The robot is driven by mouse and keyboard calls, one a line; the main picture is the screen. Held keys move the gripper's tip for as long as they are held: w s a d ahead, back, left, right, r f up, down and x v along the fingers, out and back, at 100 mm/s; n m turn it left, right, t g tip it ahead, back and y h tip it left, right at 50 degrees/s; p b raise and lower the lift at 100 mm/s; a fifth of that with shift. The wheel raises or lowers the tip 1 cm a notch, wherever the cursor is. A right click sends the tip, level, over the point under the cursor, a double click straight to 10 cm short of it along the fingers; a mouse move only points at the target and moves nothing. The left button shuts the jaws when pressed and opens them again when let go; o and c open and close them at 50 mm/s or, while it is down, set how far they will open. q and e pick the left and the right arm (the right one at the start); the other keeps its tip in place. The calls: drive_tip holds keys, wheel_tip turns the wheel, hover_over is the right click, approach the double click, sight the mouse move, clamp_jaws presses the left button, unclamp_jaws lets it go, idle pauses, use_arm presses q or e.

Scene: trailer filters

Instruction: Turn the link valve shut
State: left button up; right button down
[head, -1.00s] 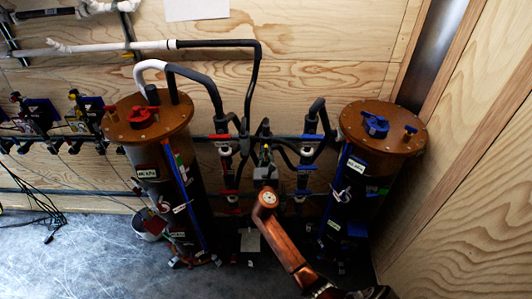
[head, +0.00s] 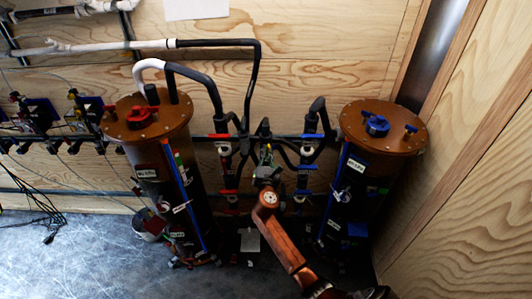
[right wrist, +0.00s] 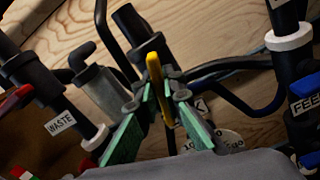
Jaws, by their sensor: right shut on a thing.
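The link valve's yellow handle (right wrist: 155,62) stands out in the middle of the right wrist view, in front of the plywood wall. A partly hidden white tag ending in "K" (right wrist: 198,106) shows just behind the fingers. My right gripper (right wrist: 160,92) is shut on the yellow handle, with its green-padded fingers on either side of it. In the head view my right gripper (head: 266,174) reaches the pipework between the two brown filter tanks and hides most of the valve. The handle's exact angle is hard to tell. My left gripper is not in view.
The left tank (head: 147,118) has a red cap and the right tank (head: 381,127) a blue one. A pipe tagged "WASTE" (right wrist: 60,122) and one tagged "FEED" (right wrist: 306,103) flank the gripper closely. The grey floor (head: 90,262) at front left is mostly clear.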

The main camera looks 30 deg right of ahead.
drive_tip(key=m, duration=0.2)
drive_tip(key=m+b, duration=0.1)
drive_tip(key=shift+d+f+m, duration=0.1)
drive_tip(key=shift+f+m, duration=0.1)
drive_tip(key=shift+m, duration=0.2)
drive_tip(key=m, duration=0.1)
drive_tip(key=m+b, duration=0.1)
drive_tip(key=m, duration=0.1)
drive_tip(key=shift+s+d+f+m, duration=0.1)
drive_tip(key=shift+f+m, duration=0.05)
drive_tip(key=shift+m, duration=0.15)
drive_tip(key=m+b, duration=0.2)
drive_tip(key=m, duration=0.2)
drive_tip(key=shift+f, duration=0.15)
drive_tip(key=shift+m+b, duration=0.55)
drive_tip(key=shift+m, duration=0.95)
drive_tip(key=shift+m, duration=0.3)
drive_tip(key=c, duration=2)
unclamp_jaws()
drive_tip(key=shift+c, duration=0.2)
drive_tip(key=shift+s, duration=0.1)
